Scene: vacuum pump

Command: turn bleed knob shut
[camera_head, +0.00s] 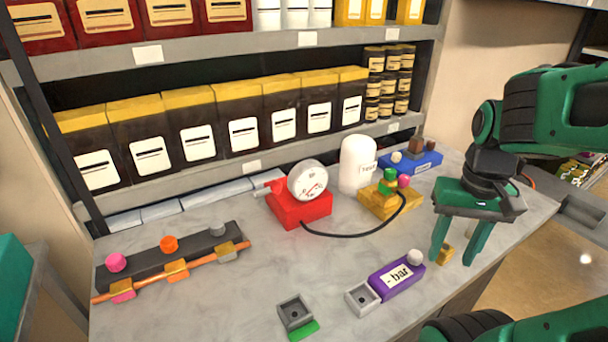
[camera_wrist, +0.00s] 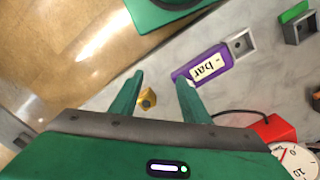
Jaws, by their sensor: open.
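My gripper (camera_head: 452,258) is open and points down over the right side of the bench. A small brass-yellow piece (camera_head: 445,254) lies low between its fingers as seen from the head; I cannot tell that they touch it. The wrist view shows this piece (camera_wrist: 148,98) between the open fingers (camera_wrist: 158,77). No knob is labelled bleed. Candidate knobs are pink (camera_head: 115,263), orange (camera_head: 168,244) and grey (camera_head: 217,229) ones on the dark manifold (camera_head: 190,252), and a pink one (camera_head: 403,181) on the yellow block (camera_head: 375,205).
A purple "- bar" block (camera_head: 397,278) lies left of my gripper. A red gauge base (camera_head: 300,208) with a black hose, a white cylinder (camera_head: 356,165) and a blue block (camera_head: 415,163) stand behind. A grey square socket (camera_head: 295,313) is at the front. Shelves stand behind the bench.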

